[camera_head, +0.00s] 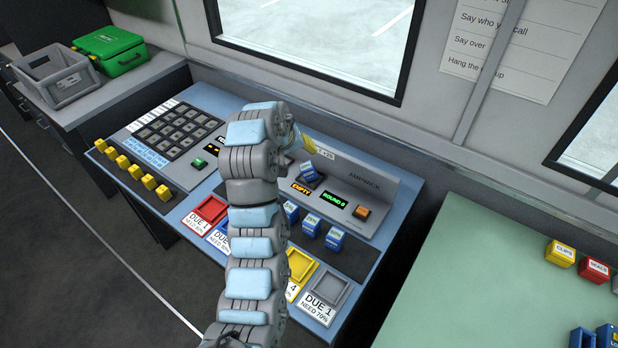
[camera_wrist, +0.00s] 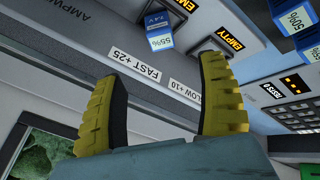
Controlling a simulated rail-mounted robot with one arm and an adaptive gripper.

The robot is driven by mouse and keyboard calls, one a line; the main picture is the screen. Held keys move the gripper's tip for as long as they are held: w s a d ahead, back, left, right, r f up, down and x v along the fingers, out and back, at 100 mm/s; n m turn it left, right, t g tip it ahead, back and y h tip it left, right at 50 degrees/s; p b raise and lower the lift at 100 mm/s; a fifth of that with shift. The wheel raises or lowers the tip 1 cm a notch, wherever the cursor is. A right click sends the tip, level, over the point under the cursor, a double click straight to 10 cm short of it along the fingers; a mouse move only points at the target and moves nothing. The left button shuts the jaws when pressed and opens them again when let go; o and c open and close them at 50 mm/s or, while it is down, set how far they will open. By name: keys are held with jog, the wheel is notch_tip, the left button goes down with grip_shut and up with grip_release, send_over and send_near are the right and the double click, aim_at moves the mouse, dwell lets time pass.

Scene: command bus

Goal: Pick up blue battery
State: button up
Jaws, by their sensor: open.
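Several blue batteries are in view; I cannot tell which one the task names. In the head view one blue battery (camera_head: 309,173) stands tilted in a slot of the grey charger panel, beside an orange EMPTY display. It appears to be the battery marked 55% (camera_wrist: 159,30) in the wrist view. Other blue batteries (camera_head: 335,239) stand in a row on the dark strip in front. Two of these (camera_wrist: 288,17) show at the wrist view's upper right. My gripper (camera_wrist: 160,78) is open with nothing between its yellow fingers. It hangs near the charger's back, apart from the 55% battery.
A keypad (camera_head: 176,131) and yellow blocks (camera_head: 148,182) lie left. The wall and window (camera_head: 310,35) rise behind. A green table (camera_head: 480,270) stands right.

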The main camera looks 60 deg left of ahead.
aim_at(306, 168)
jog(key=p+x, duration=0.1)
jog(key=x, duration=0.7)
jog(key=shift+d+f, duration=0.1)
jog(key=shift+p+x, duration=0.8)
jog(key=shift+x, duration=0.9)
jog(key=shift+w+f, duration=0.2)
jog(key=shift+f, duration=0.4)
jog(key=shift+w+f, duration=0.2)
jog(key=shift+f, duration=0.4)
grip_shut()
